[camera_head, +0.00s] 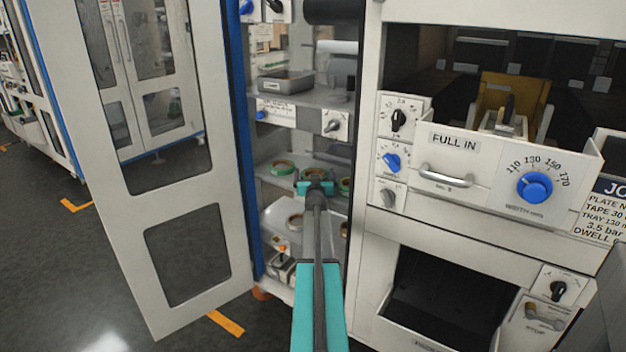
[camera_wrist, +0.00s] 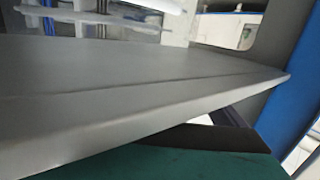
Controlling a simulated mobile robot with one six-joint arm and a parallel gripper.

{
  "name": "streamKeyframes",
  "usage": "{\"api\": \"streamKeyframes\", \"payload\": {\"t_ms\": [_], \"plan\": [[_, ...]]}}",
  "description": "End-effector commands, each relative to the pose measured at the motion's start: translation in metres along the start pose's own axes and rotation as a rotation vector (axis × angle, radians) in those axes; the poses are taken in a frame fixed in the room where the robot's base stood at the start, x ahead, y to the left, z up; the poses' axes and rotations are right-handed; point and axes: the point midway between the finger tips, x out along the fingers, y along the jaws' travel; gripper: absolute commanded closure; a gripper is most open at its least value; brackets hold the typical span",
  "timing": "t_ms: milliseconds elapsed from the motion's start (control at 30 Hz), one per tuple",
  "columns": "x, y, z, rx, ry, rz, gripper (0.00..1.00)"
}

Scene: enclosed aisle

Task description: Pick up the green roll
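Rolls with green rims lie on a middle shelf (camera_head: 268,182) inside the open cabinet. One green roll (camera_head: 283,168) is at the left, one green roll (camera_head: 314,173) shows just behind my gripper, and part of another (camera_head: 345,184) shows at the right. My gripper (camera_head: 315,187) is teal and reaches into the cabinet at about that shelf's height. It covers part of the middle roll, and I cannot tell whether it touches it. In the wrist view a grey shelf (camera_wrist: 130,90) fills the middle, with a teal part of mine below it. No roll is recognisable there.
The open cabinet door (camera_head: 150,130) stands to the left, with a blue frame post (camera_head: 243,150) beside the opening. A grey tray (camera_head: 285,83) is on the shelf above. A machine panel (camera_head: 470,165) borders the right.

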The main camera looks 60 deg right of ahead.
Motion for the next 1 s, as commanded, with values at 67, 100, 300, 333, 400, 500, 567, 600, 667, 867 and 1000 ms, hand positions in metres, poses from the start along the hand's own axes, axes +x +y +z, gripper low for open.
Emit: {"api": "streamKeyframes", "payload": {"t_ms": [67, 100, 300, 333, 400, 500, 567, 600, 667, 867, 1000], "plan": [[0.0, 0.0, 0.0, 0.0, 0.0, 0.0, 0.17], [0.0, 0.0, 0.0, 0.0, 0.0, 0.0, 0.24], [0.0, 0.0, -0.001, 0.0, 0.001, 0.0, 0.39], [0.0, 0.0, -0.001, 0.0, 0.001, 0.0, 0.39], [0.0, 0.0, -0.001, 0.0, 0.001, 0.0, 0.39], [0.0, -0.001, -0.003, 0.0, 0.001, -0.001, 0.39], [0.0, -0.001, -0.005, 0.0, 0.001, -0.001, 0.39], [0.0, -0.001, -0.008, 0.0, 0.002, -0.001, 0.39], [-0.001, -0.001, -0.013, -0.001, 0.002, -0.001, 0.39], [-0.002, -0.001, -0.036, -0.001, 0.002, -0.001, 0.39], [-0.003, -0.001, -0.055, -0.001, 0.002, 0.0, 0.39]]}}
